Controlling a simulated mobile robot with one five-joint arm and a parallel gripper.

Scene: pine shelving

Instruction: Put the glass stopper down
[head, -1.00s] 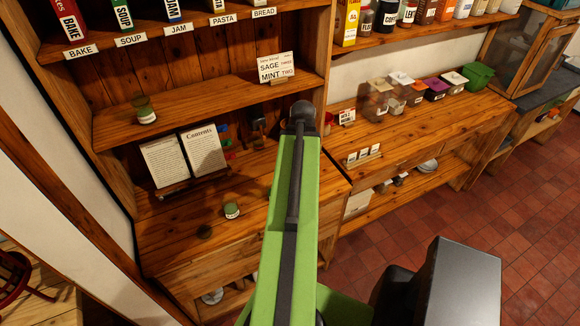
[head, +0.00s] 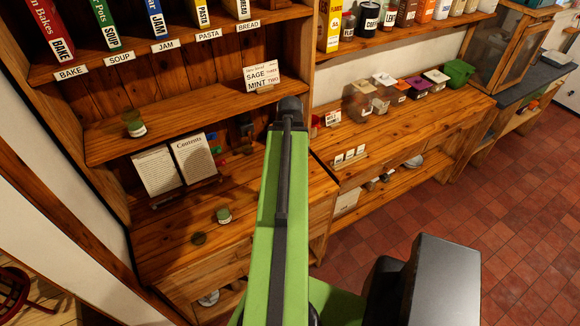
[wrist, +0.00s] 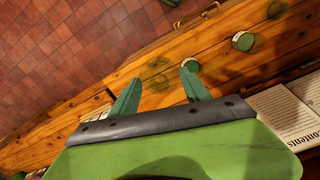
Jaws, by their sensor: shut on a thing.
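My gripper (wrist: 160,92) shows in the wrist view with its two green fingers set apart, over the wooden counter. It is shut on the glass stopper, but the clear stopper between the fingers can hardly be made out. A dark round disc (wrist: 159,83) and a green-topped round piece (wrist: 191,66) show on the counter behind and beside the fingertips. In the head view my arm hides the gripper and the stopper.
Another jar (head: 135,125) stands on the shelf above. Clear bins (head: 385,90) and a green tub (head: 458,72) stand on the right-hand counter.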

